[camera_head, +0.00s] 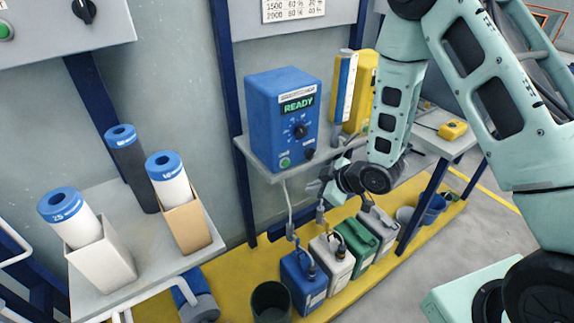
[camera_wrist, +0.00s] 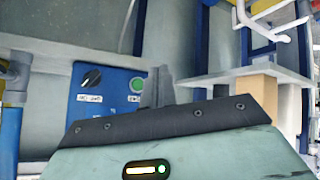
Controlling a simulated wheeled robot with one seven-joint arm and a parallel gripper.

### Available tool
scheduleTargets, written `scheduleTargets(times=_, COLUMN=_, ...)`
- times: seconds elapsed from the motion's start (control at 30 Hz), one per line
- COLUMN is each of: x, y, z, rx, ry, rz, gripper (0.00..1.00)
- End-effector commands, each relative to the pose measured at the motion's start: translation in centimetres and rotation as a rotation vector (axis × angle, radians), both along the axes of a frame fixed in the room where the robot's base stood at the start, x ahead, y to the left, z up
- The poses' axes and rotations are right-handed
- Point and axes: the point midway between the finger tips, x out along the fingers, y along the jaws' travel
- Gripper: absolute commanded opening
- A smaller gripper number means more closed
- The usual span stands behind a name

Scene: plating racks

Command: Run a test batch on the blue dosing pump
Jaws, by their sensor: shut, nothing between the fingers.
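The blue dosing pump (camera_head: 262,122) stands on a grey wall shelf, its display reading READY. Its front has a dial (camera_head: 300,131), a green button (camera_head: 285,163) and a small black knob (camera_head: 309,154). My gripper (camera_head: 322,188) is shut and empty, just in front of and below the pump's front. In the wrist view, the pump's blue face (camera_wrist: 108,110) appears upside down, with the black knob (camera_wrist: 92,79) and green button (camera_wrist: 137,85). My fingers (camera_wrist: 158,88) show just right of the button there; I cannot tell the gap.
Below, several jugs (camera_head: 337,258) with hoses stand on a yellow platform, beside a dark bin (camera_head: 271,302). A left table (camera_head: 130,278) holds blue-capped cylinders (camera_head: 121,165). A yellow device (camera_head: 452,130) lies at right.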

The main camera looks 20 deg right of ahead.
Motion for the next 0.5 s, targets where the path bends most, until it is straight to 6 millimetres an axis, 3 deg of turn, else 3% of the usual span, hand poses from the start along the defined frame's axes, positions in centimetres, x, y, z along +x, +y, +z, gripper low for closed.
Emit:
scheduleTargets(times=0.27, x=0.6, y=0.2, z=0.1, rx=0.001, ry=-0.001, rz=0.000, gripper=0.00)
scheduleTargets(times=0.5, x=3.3, y=1.1, z=0.2, rx=0.001, ry=-0.001, rz=0.000, gripper=0.00)
